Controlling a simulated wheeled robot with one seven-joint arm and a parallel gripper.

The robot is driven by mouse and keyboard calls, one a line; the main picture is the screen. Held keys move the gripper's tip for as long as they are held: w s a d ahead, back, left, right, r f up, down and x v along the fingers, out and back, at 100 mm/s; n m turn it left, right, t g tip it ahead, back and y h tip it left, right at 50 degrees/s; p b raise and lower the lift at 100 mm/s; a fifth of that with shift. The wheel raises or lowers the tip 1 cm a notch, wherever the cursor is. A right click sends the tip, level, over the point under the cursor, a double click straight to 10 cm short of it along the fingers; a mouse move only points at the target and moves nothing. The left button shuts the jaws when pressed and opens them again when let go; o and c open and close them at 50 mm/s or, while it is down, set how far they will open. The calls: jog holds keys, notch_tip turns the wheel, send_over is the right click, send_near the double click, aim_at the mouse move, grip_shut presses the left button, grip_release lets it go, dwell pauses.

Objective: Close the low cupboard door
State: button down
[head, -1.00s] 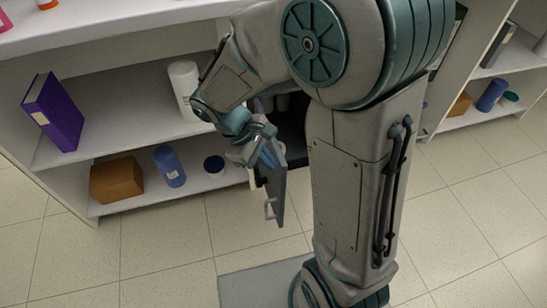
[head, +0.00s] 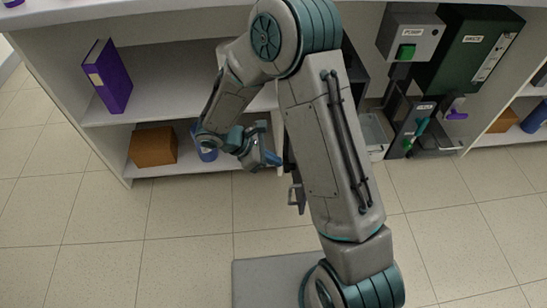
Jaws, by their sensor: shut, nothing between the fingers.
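The low cupboard door (head: 294,178) is a dark grey panel seen almost edge-on, standing open, with a light bar handle low on it. My arm hides most of it and much of the cupboard behind, so its exact angle cannot be told. My gripper (head: 270,158) is just left of the door's upper part, with blue fingers shut and nothing held. I cannot tell whether the fingers touch the door.
Left shelves hold a purple binder (head: 107,78), a brown box (head: 153,146) and a blue container (head: 205,150) partly behind my gripper. To the right are a grey pump box (head: 410,35) and a dark green unit (head: 465,50). Tiled floor (head: 180,215) in front is clear.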

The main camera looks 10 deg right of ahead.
jog(key=d+f+b, duration=0.2)
jog(key=d+f, duration=0.1)
jog(key=d, duration=0.4)
jog(key=shift+d+f, duration=0.15)
jog(key=shift+f, duration=0.05)
